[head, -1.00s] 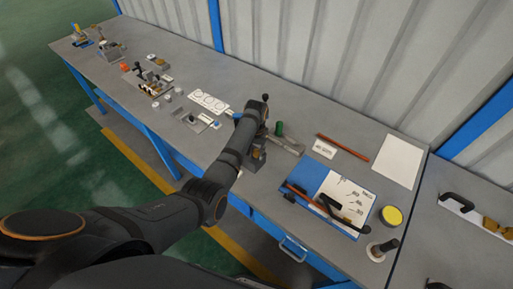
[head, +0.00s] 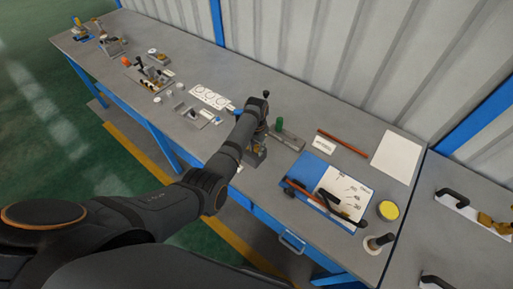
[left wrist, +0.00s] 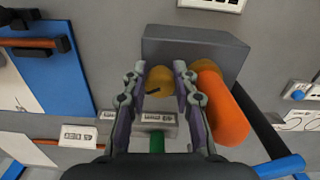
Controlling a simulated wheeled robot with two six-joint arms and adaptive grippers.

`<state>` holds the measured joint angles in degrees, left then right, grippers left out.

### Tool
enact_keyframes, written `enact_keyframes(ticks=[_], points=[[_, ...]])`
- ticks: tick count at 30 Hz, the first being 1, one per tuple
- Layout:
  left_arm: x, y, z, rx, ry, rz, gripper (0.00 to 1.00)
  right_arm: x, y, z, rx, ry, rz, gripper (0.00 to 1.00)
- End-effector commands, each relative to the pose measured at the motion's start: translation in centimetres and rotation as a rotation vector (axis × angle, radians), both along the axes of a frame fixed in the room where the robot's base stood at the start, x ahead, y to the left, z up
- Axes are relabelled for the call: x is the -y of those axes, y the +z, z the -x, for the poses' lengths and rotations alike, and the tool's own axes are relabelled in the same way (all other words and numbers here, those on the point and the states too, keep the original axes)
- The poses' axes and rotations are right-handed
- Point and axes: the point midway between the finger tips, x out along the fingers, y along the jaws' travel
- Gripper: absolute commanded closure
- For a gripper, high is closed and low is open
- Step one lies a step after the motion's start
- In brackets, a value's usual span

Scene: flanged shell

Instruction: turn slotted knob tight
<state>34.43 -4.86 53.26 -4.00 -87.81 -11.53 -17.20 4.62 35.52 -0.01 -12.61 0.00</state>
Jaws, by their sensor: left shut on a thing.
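The slotted knob (left wrist: 160,82) is a round brass-coloured piece with a dark slot, in the middle of the left wrist view. It sits in front of a grey block (left wrist: 195,45), which shows in the head view (head: 254,158) below my left wrist. My left gripper (left wrist: 156,78) has one finger on each side of the knob and is shut on it. The slot looks tilted. In the head view, my left arm and hand hide the knob. My right gripper is not in view.
An orange cylinder (left wrist: 222,110) with a brass end lies close beside my gripper's right finger. A green-handled piece (head: 279,125) stands nearby on the bench. A blue-and-white board (head: 328,190) with dark-handled tools lies to the right. Bench space beyond is partly clear.

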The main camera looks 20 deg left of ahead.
Motion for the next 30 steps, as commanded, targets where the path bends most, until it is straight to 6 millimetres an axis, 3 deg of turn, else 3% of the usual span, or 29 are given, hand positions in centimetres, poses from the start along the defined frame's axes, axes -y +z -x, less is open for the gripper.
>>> enact_keyframes(ticks=[1, 2, 6, 17, 30], points=[[0.0, 0.1, -0.1, 0.002, 0.0, 0.0, 1.0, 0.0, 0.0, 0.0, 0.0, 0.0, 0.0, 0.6], [0.0, 0.1, -0.1, 0.002, 0.0, 0.0, 0.68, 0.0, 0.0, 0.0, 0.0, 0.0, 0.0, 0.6], [0.0, 0.1, -0.1, 0.002, 0.001, 0.0, 0.49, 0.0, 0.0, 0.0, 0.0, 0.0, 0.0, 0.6], [-0.1, 0.5, -0.1, 0.002, 0.001, -0.001, 0.49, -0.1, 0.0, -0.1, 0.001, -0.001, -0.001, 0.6], [0.1, 7.2, -0.1, 0.003, 0.001, -0.001, 0.49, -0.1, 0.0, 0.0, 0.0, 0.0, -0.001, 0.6]])
